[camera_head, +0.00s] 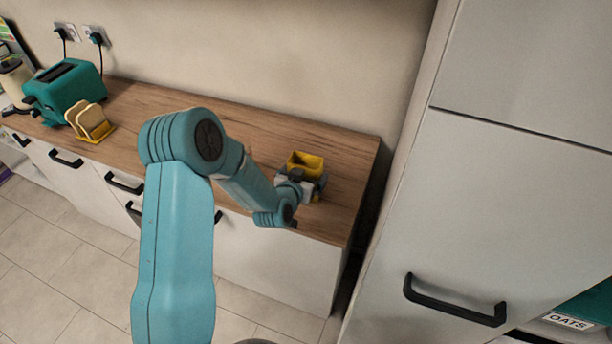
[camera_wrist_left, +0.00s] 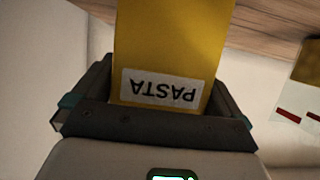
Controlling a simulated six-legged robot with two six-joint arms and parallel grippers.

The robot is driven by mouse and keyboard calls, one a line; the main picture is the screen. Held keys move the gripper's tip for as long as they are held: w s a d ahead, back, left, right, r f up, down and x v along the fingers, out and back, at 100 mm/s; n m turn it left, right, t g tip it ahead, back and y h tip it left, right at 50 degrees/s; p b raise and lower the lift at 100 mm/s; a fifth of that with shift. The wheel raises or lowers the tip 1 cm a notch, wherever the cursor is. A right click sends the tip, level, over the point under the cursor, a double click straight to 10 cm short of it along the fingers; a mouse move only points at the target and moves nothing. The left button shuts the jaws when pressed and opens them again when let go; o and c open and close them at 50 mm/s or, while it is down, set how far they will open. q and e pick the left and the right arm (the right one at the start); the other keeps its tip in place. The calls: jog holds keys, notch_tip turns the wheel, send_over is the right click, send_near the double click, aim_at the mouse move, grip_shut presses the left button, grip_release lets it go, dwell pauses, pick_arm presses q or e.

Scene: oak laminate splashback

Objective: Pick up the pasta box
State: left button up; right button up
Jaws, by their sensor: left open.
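The yellow pasta box (camera_head: 306,160) stands on the wooden counter near its right end, partly hidden by my left gripper (camera_head: 303,186). In the left wrist view the pasta box (camera_wrist_left: 170,40) shows its white PASTA label upside down. There my left gripper (camera_wrist_left: 162,88) is open, with one dark finger on each side of the box. Narrow gaps seem to show beside the box; I cannot tell whether either finger touches it. My right gripper is in neither view.
The wooden counter (camera_head: 250,130) is mostly bare in the middle. A teal toaster (camera_head: 70,88) and a toast rack (camera_head: 90,122) stand at its left. A tall white cabinet (camera_head: 480,200) rises at the right. A pale object with red marks (camera_wrist_left: 295,115) shows at the wrist view's right edge.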

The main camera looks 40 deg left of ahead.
pick_arm(q)
jog(key=c, duration=0.8)
